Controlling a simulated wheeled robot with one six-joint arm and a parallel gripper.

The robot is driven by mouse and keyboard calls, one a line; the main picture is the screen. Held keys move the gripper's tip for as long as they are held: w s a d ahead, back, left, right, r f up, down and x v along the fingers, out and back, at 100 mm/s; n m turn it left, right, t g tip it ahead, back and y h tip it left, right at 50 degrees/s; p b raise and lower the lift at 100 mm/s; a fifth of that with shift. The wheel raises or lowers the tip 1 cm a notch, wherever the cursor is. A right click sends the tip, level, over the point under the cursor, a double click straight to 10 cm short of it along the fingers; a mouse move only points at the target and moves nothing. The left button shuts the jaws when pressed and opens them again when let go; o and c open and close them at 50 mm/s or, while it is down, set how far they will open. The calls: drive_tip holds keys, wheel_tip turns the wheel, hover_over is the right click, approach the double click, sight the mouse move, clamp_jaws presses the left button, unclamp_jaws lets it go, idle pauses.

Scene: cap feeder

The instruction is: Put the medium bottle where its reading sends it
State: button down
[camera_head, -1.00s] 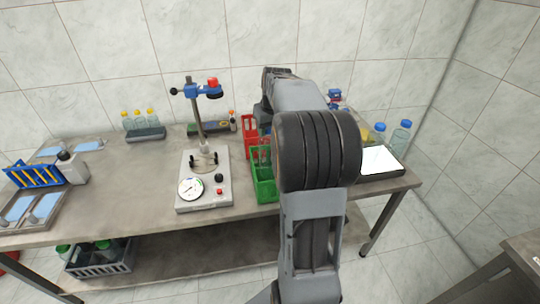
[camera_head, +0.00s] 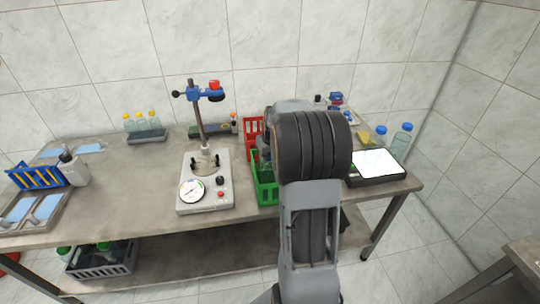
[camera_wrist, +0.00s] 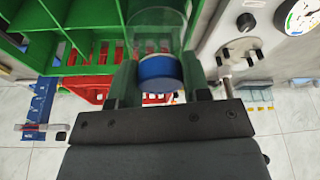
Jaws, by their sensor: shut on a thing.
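A clear bottle with a blue cap (camera_wrist: 160,72) is between the fingers of my gripper (camera_wrist: 158,82) in the wrist view. In the head view my arm hides the gripper and the bottle, and the green crate (camera_head: 264,193) shows left of the arm. The test stand's dial (camera_head: 192,190) is too small to read.
A red crate (camera_head: 252,128) stands behind the green one. The grey test stand (camera_head: 222,195) is close on the left. A black-rimmed tray (camera_head: 388,176) and blue-capped bottles (camera_head: 401,142) are at the right.

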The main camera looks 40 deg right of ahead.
drive_tip(key=c, duration=0.6)
unclamp_jaws()
drive_tip(key=shift+f, duration=0.1)
drive_tip(key=d+v, duration=0.1)
drive_tip(key=v, duration=1)
drive_tip(key=s+a+f, duration=0.2)
drive_tip(key=s+a, duration=0.3)
drive_tip(key=a, duration=0.3)
drive_tip(key=s+a+f+n, duration=0.1)
drive_tip(key=s+a, duration=0.3)
drive_tip(key=a, duration=0.4)
drive_tip(key=s+a+f+n+b, duration=0.1)
drive_tip(key=s+a+f, duration=0.1)
drive_tip(key=s+a, duration=0.3)
drive_tip(key=shift+s+a+f+t+y, duration=0.15)
drive_tip(key=shift+a, duration=0.55)
drive_tip(key=shift+s+a+f+t+y, duration=0.15)
drive_tip(key=shift+s+a, duration=0.05)
drive_tip(key=shift+a, duration=0.5)
